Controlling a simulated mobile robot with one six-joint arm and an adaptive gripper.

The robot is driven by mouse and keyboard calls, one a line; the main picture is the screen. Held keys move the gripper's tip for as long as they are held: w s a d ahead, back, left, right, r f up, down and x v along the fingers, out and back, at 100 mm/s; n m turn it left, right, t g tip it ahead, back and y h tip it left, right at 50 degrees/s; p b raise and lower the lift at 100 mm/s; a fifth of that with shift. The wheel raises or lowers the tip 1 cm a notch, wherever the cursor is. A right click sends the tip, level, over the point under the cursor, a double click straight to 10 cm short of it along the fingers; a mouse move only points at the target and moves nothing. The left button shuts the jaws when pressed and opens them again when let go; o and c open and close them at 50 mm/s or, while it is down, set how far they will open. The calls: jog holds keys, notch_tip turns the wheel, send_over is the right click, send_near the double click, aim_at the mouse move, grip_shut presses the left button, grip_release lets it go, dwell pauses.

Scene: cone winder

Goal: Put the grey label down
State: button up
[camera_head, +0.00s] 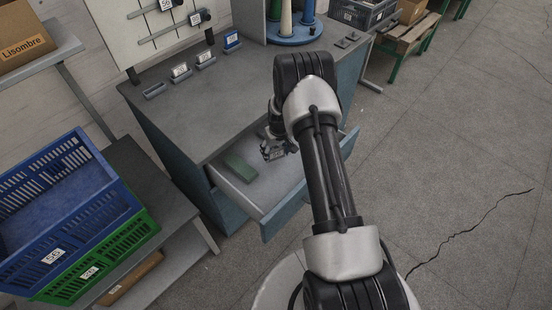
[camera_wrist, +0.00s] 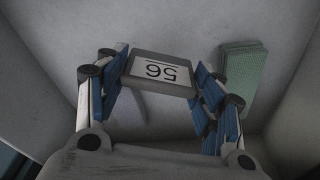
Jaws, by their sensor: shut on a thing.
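My gripper (camera_head: 272,150) is over the open drawer (camera_head: 232,192) of the grey-topped cabinet. In the wrist view my gripper (camera_wrist: 162,88) has its blue-padded fingers on both sides of the grey label (camera_wrist: 158,86), which has a white face and a number that looks like 56, upside down in that view. The gripper is shut on the label. The pale drawer floor lies behind the label; I cannot tell whether they touch. In the head view the label is small and partly hidden by the fingers.
A green block (camera_head: 238,167) lies in the drawer, left of my gripper; in the wrist view it (camera_wrist: 241,78) is at the right. Several small label holders (camera_head: 205,59) stand on the cabinet top. Blue (camera_head: 62,190) and green (camera_head: 112,250) crates are stacked at the left.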

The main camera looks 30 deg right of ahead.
aim_at(276, 159)
jog(key=shift+f+b, duration=0.45)
jog(key=shift+f, duration=1.5)
jog(key=shift+f, duration=0.1)
jog(key=shift+f, duration=0.15)
jog(key=o, duration=1)
